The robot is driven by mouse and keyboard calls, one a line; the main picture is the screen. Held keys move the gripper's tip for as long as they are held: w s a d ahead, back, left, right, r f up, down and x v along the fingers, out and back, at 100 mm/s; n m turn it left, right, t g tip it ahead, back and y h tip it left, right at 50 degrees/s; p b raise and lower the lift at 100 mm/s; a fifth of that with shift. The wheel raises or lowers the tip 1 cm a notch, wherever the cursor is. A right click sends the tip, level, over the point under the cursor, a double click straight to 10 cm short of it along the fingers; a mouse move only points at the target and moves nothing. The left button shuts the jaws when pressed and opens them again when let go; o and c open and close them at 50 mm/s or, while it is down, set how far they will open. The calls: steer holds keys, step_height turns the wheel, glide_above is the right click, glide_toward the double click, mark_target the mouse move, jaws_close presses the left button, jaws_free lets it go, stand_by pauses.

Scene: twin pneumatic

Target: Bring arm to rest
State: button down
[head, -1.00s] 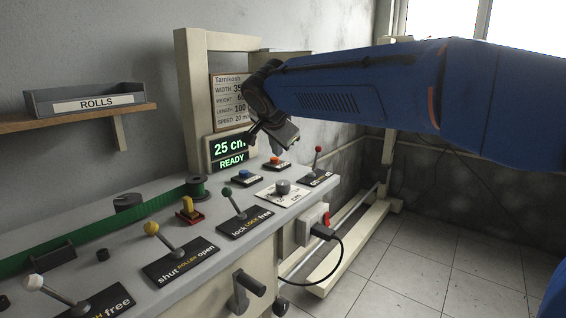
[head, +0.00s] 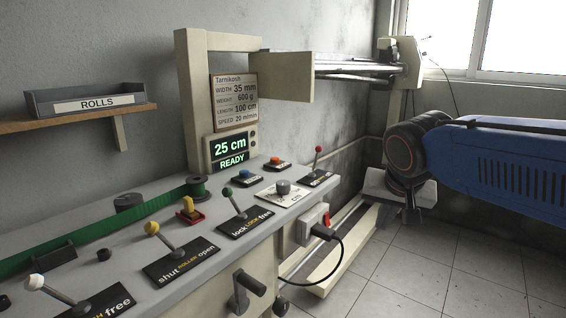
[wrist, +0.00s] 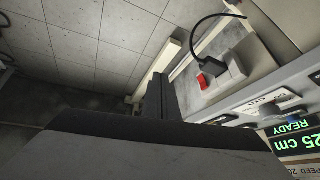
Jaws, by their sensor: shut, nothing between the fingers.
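My blue arm (head: 510,165) reaches in from the right edge of the head view, with a dark wrist joint at its end. My gripper (head: 411,215) hangs below that joint, over the floor to the right of the control bench (head: 215,255), touching nothing. In the wrist view my gripper (wrist: 160,95) shows as dark fingers close together, with nothing held. The bench and its panel appear apart from it on the right of the wrist view.
The display (head: 231,152) reads 25 cm, READY. A black cable (head: 335,265) hangs from the red-switch socket (head: 314,228).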

steer(key=s+d+f+n, duration=0.2)
steer(key=s+f, duration=0.4)
steer(key=s, duration=0.3)
steer(key=s+d+f+n+g, duration=0.1)
steer(key=s+d+f+n, duration=0.1)
steer(key=s+d+f, duration=0.2)
steer(key=s+f, duration=0.3)
steer(key=s, duration=0.2)
steer(key=shift+f+y, duration=0.25)
steer(key=shift+y, duration=0.15)
steer(key=shift+w+r, duration=0.1)
stand_by(3.2)
